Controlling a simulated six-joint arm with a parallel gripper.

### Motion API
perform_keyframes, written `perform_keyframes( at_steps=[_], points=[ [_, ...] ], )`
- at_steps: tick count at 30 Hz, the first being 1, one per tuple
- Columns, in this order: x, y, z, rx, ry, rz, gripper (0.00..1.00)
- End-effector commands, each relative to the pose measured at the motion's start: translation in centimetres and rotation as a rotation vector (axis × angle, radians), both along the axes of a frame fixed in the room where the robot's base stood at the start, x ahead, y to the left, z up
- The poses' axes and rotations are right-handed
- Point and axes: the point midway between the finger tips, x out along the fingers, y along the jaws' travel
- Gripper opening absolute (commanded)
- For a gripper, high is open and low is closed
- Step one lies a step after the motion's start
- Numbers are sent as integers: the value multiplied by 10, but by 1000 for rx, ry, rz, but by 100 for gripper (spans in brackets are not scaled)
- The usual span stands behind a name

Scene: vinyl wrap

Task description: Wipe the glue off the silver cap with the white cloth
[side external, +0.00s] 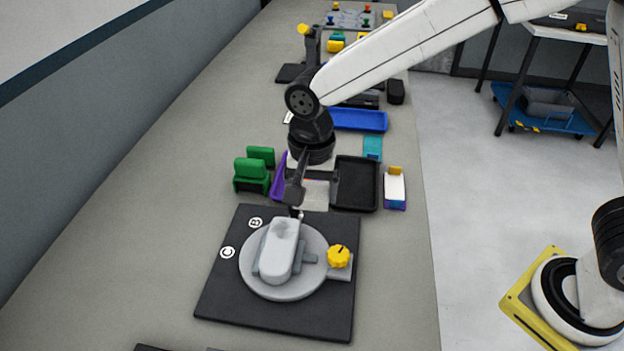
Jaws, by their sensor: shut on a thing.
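The silver cap (281,252), a smooth pale grey rounded piece, sits on a round grey turntable (313,282) on a black board. My gripper (297,208) points down at the far end of the cap. Its jaws are shut on a small pale thing, which looks like the white cloth (297,213); little of it shows. I cannot tell whether it touches the cap. Glue on the cap cannot be made out, though its far end has a slightly darker patch.
A yellow knob (339,256) stands at the turntable's right. Behind are green holders (252,172), a purple piece (279,177), a black tray (356,184), a small white-topped box (395,188) and a blue tray (358,120). The bench left of the board is clear.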

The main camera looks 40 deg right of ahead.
Motion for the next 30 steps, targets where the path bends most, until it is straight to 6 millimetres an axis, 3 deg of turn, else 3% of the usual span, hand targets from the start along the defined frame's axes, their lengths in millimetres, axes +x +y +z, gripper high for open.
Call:
perform_keyframes(
  at_steps=[6,16,30],
  points=[
    [7,21,6,0,0,0,40],
    [7,24,3,-1,2,-1,40],
    [7,23,-36,-2,3,-1,40]
  ],
)
